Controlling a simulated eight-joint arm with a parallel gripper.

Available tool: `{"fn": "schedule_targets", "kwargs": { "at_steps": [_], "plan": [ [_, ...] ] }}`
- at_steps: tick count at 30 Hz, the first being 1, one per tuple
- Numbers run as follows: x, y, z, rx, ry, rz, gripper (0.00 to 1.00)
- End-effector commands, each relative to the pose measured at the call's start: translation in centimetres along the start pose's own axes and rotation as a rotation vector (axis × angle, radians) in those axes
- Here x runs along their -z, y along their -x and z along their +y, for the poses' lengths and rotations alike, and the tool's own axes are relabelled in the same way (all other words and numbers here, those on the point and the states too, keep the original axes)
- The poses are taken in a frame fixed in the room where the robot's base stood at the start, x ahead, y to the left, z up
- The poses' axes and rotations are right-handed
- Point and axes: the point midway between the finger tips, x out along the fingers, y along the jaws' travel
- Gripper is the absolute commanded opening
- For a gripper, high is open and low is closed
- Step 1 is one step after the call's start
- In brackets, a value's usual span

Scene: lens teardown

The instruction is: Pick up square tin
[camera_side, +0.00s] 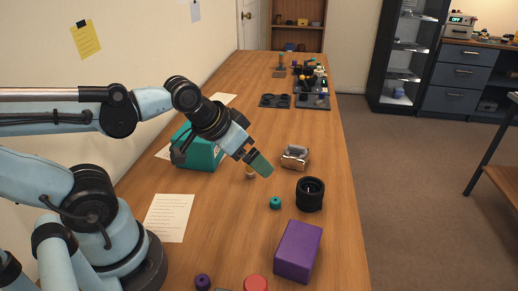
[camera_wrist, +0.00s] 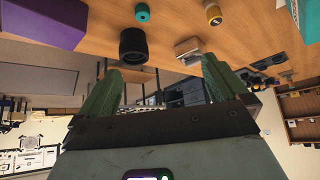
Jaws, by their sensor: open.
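The square tin, a small shiny silver box (camera_side: 295,157) with a brownish front, sits on the wooden table near the middle in the side view. It also shows in the wrist view (camera_wrist: 187,48), just beyond the gap between my fingers. My gripper (camera_side: 262,164) is to the left of the tin in the side view, apart from it and seemingly above the table. In the wrist view my two green fingers (camera_wrist: 160,82) stand wide apart with nothing between them.
A black lens barrel (camera_side: 310,194) stands close in front of the tin. A dark tray (camera_side: 276,101) lies farther back. The table right of the tin is clear.

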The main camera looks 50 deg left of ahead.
Motion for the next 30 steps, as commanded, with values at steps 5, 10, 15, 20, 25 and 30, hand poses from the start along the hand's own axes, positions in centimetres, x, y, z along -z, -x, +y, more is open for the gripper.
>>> {"fn": "schedule_targets", "kwargs": {
  "at_steps": [5, 10, 15, 20, 25, 30],
  "plan": [
    [0.1, -0.1, -0.1, 0.006, -0.027, 0.0, 1.0],
    [1.4, -1.4, -0.7, 0.065, -0.288, -0.005, 1.0],
    [3.5, -3.7, -1.6, 0.173, -0.764, -0.037, 1.0],
    [5.2, -6.2, -2.2, 0.279, -1.222, -0.101, 1.0],
    [6.8, -8.8, -2.5, 0.39, -1.7, -0.209, 1.0],
    [7.8, -11.3, -2.3, 0.495, -2.148, -0.362, 1.0]
  ]
}}
